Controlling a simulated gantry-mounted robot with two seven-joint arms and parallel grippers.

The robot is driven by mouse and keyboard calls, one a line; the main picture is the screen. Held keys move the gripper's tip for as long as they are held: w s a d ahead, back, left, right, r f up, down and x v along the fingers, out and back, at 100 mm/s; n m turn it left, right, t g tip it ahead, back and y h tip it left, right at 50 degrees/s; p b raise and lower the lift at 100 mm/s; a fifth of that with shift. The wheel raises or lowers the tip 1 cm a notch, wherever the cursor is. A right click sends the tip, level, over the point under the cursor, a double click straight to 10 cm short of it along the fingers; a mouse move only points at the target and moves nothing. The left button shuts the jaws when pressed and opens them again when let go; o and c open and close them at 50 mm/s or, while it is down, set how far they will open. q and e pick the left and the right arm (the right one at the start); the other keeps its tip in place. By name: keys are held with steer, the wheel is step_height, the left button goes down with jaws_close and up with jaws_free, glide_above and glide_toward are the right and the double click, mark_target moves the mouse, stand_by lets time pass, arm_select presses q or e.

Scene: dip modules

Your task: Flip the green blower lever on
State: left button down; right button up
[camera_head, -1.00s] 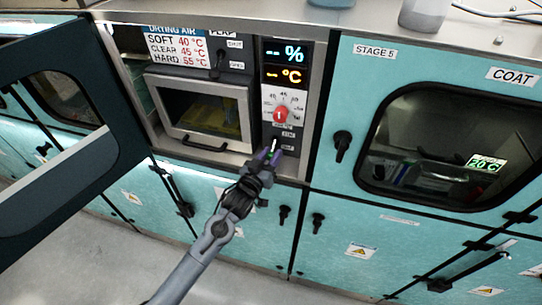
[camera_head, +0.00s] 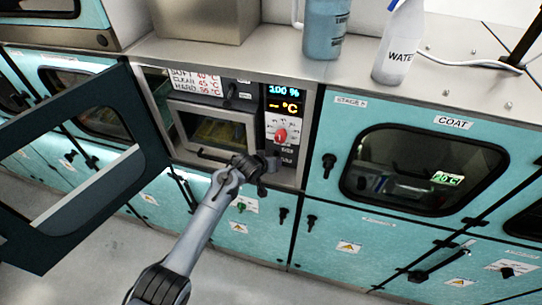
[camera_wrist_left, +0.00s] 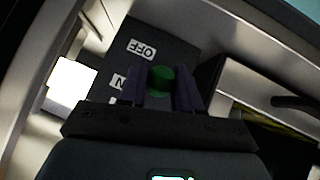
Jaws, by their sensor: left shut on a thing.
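The green blower lever (camera_wrist_left: 160,80) shows in the left wrist view as a round green knob on a dark panel. My left gripper (camera_wrist_left: 161,88) is shut on it, with one purple finger on each side. The OFF label (camera_wrist_left: 141,49) is clear beyond the knob. A label nearer the gripper, partly hidden, shows an N. In the head view my left gripper (camera_head: 268,163) is at the bottom of the control column, and its wrist hides the lever there. My right gripper is not in view.
The display (camera_head: 284,97) reads 100 % above a dashed °C line. A red knob (camera_head: 281,135) sits just above my gripper. The oven window door (camera_head: 212,128) is left of it. A large dark door (camera_head: 90,165) stands open at left. Bottles stand on the counter (camera_head: 440,80).

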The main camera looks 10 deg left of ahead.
arm_select(q)
steer(key=shift+w+d+r+g, duration=0.1)
steer(key=shift+w+r+g, duration=0.1)
steer(key=shift+r+g, duration=0.45)
steer(key=shift+w+r+g+y, duration=0.2)
steer(key=shift+g+y, duration=0.2)
steer(key=shift+g, duration=0.65)
steer(key=c, duration=0.8)
jaws_free()
steer(key=shift+r, duration=0.1)
